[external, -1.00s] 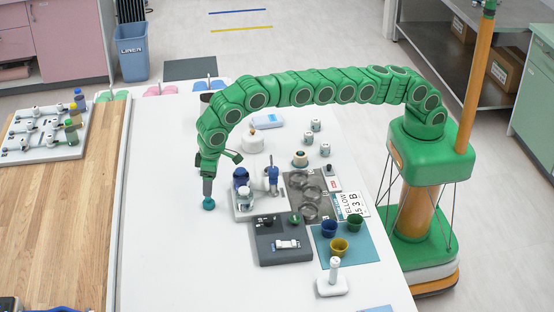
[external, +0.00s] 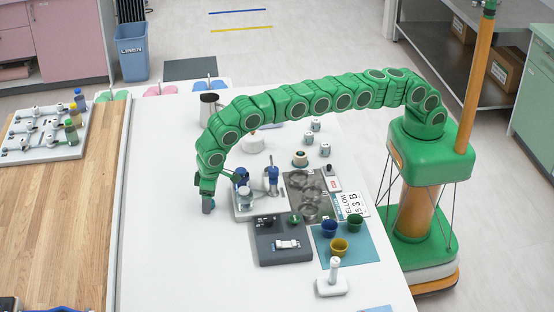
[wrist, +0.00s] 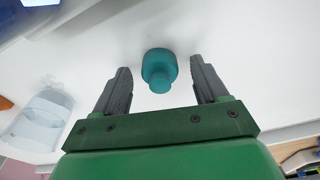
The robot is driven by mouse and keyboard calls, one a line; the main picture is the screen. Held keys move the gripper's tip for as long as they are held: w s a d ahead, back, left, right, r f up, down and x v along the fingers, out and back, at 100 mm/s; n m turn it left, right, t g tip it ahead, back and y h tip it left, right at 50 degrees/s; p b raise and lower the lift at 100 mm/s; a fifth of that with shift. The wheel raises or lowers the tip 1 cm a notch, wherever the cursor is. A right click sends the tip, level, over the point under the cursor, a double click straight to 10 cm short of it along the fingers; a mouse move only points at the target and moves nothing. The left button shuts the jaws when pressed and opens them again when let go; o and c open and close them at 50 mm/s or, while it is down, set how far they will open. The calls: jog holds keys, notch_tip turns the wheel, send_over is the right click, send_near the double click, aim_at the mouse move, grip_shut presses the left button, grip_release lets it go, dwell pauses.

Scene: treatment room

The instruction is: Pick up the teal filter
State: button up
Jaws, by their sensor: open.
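The teal filter (wrist: 159,69) is a small round teal piece with a narrower neck. In the wrist view it sits on the white table between the tips of my two fingers, with a gap on each side. My gripper (wrist: 161,85) is open and empty. In the external view my gripper (external: 208,207) points down, low over the white table, left of the white holder with the blue-topped items. The filter is hidden there behind my gripper.
Close to the right stand a white holder (external: 243,212) with bottles and a dark grey tray (external: 270,254). Farther right is a teal mat (external: 352,253) with several small cups. The white table (external: 180,265) is clear to the left and in front.

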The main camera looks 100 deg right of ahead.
jog(key=c, duration=1.1)
jog(key=shift+c, duration=0.2)
jog(key=shift+r, duration=1.65)
jog(key=shift+s+d+r, duration=0.65)
jog(key=shift+s+r, duration=1)
jog(key=shift+s, duration=0.6)
jog(key=shift+s+d+r, duration=0.6)
jog(key=shift+s+r, duration=1)
jog(key=shift+s, duration=0.6)
jog(key=shift+s+d+r, duration=0.65)
jog(key=shift+s+r, duration=1)
jog(key=shift+s, duration=0.6)
